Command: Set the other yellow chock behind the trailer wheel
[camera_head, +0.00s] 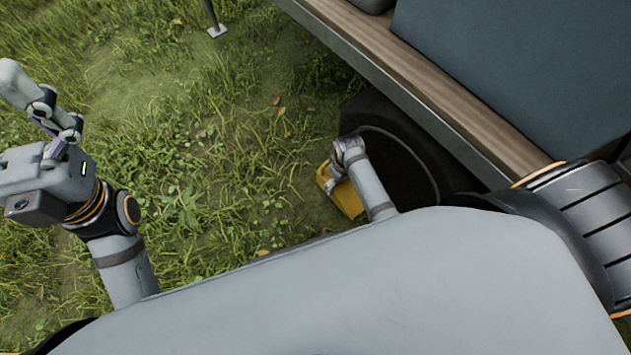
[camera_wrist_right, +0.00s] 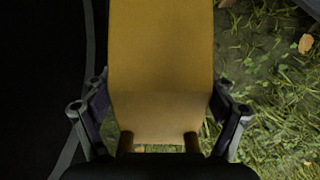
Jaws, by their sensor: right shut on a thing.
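The yellow chock (camera_head: 346,199) is low beside the dark trailer wheel (camera_head: 408,165), on the wheel's left side in the head view. My right gripper (camera_head: 335,177) is at the chock, partly hidden by my own wrist. In the right wrist view, the chock (camera_wrist_right: 160,55) fills the middle, with a finger of my right gripper (camera_wrist_right: 160,112) along each side, shut on it. The wheel's dark side is at the left there. Whether the chock touches the wheel or rests on the ground is unclear. My left gripper (camera_head: 52,120) is raised over grass, apparently empty; its jaw opening is unclear.
The trailer bed with its wooden edge (camera_head: 440,85) overhangs the wheel at the upper right. A blue-grey panel (camera_head: 520,65) stands on it. A thin post with a foot plate (camera_head: 217,31) stands at the top. Open grass (camera_head: 220,130) lies left of the wheel.

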